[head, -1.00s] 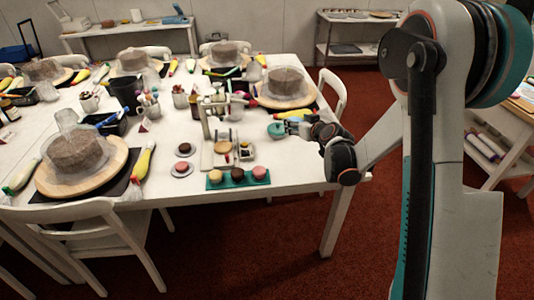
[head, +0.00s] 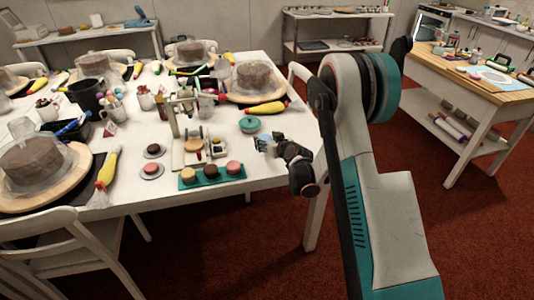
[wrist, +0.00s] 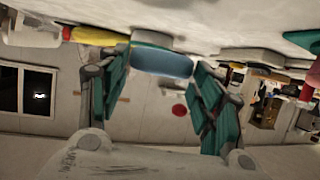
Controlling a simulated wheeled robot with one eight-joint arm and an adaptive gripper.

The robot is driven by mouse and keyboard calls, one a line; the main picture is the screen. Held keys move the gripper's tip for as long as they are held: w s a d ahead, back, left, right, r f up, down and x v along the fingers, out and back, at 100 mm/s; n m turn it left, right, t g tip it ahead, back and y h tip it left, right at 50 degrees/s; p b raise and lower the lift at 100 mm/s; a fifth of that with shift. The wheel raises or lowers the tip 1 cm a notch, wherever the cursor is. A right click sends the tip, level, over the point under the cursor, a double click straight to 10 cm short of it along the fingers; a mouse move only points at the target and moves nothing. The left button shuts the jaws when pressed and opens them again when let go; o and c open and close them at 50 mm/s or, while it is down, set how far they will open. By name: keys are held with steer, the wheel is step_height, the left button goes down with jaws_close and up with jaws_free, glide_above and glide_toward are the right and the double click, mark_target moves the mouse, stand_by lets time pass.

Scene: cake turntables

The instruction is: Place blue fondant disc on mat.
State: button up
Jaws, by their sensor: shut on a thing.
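In the head view the disc is too small to make out at the gripper. A pale blue mat (head: 512,84) lies on the wooden-topped bench at the right, with a whitish round shape on or beside it. Black mats also lie under the cake turntables.
A teal tray (head: 212,175) holds several small round cakes. A small stand (head: 175,122) and cakes on turntables fill the white table (head: 150,197). Red floor is open between it and the wooden bench (head: 440,58).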

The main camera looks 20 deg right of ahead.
mark_target(267, 156)
steer(key=shift+f+b, duration=0.85)
steer(key=shift+f, duration=1.45)
steer(key=o, duration=1.1)
steer(key=shift+o, duration=0.2)
